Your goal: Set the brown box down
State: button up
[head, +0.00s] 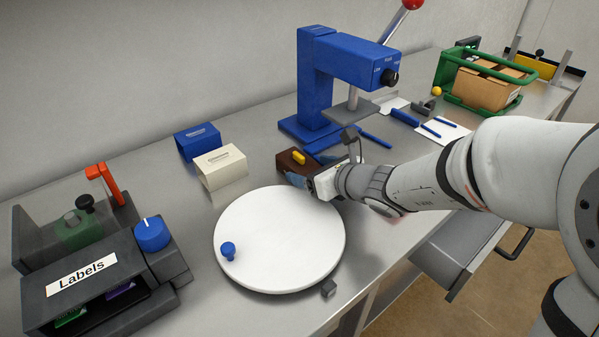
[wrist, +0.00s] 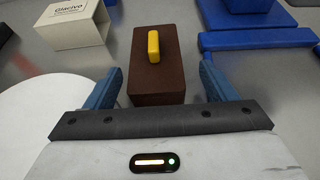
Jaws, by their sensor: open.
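The brown box (wrist: 157,83) has a yellow handle (wrist: 154,46) on top. It sits upright on the steel counter, between the white turntable and the blue press base. It also shows in the head view (head: 289,160), partly hidden behind my gripper. My gripper (wrist: 160,84) is open, with its two blue fingers on either side of the near end of the box. A gap shows between each finger and the box sides in the wrist view.
A round white turntable (head: 282,245) with a blue knob stands close in front. Cream (head: 221,168) and blue (head: 197,141) folded cards stand at the left. The blue press (head: 318,85) stands behind right. A labels dispenser (head: 95,275) is at the far left. A drawer (head: 455,255) stands open below.

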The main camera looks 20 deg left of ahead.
aim_at(304, 165)
jog(key=x, duration=0.4)
jog(key=shift+w+a+r, duration=0.1)
jog(key=shift+a+r, duration=0.05)
jog(key=shift+a, duration=0.35)
jog(key=c, duration=1.1)
jog(key=shift+r, duration=0.15)
